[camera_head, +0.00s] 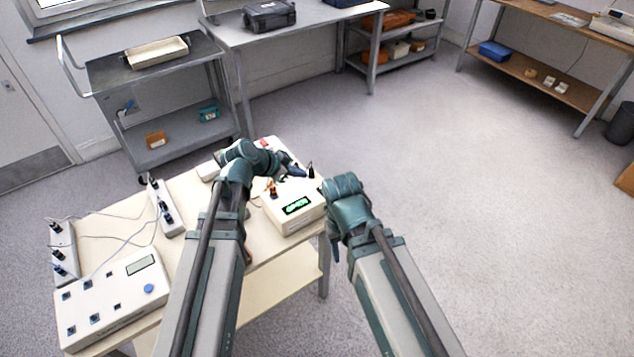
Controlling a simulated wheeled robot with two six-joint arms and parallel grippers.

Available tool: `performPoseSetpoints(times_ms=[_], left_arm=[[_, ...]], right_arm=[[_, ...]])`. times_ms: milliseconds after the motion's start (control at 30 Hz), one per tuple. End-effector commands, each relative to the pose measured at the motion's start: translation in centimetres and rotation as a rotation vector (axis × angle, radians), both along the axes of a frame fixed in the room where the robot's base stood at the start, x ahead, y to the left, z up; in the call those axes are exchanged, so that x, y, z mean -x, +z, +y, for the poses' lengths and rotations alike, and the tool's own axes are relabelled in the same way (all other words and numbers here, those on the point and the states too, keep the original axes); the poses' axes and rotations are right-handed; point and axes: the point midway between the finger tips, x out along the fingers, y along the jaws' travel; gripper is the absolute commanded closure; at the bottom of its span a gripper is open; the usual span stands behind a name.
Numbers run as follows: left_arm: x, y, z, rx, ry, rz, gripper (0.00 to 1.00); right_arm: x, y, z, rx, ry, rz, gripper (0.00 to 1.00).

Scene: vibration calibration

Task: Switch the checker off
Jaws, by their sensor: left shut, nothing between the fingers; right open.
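The checker looks to be the white box (283,219) with a lit green display (297,206), on the right end of the cream table (180,262). An orange-and-dark part (272,188) and a black upright part (310,171) stand at its top. My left gripper (297,171) is shut and empty, reaching over the back of the checker; whether it touches is unclear. A small red part (264,143) shows just behind my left wrist. My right gripper (333,254) is open and empty, hanging down beside the table's right edge, largely hidden by its own wrist.
A larger white box (115,300) with a grey display and blue knob sits at the table's front left. Two white strips (165,206) with dark plugs and thin cables lie near it. A grey cart (150,65) stands behind. The floor to the right is clear.

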Motion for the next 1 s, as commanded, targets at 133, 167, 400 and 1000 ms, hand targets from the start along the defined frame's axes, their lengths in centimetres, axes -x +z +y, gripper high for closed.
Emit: performPoseSetpoints(times_ms=[133, 167, 400, 1000], left_arm=[[-0.2, 0.2, 0.1, 0.002, -0.002, -0.012, 1.0], [-0.2, 0.2, 0.1, 0.002, -0.002, -0.012, 1.0], [-0.2, 0.1, 0.1, 0.002, -0.003, -0.011, 1.0], [-3.8, -5.6, -3.7, 0.001, -0.005, -0.009, 1.0]], right_arm=[[0.0, 0.0, 0.0, 0.0, 0.0, 0.0, 0.5], [0.0, 0.0, 0.0, 0.0, 0.0, 0.0, 0.5], [0.0, -0.1, 0.0, 0.0, 0.0, 0.0, 0.5], [0.0, -5.7, 0.0, 0.0, 0.0, 0.0, 0.5]])
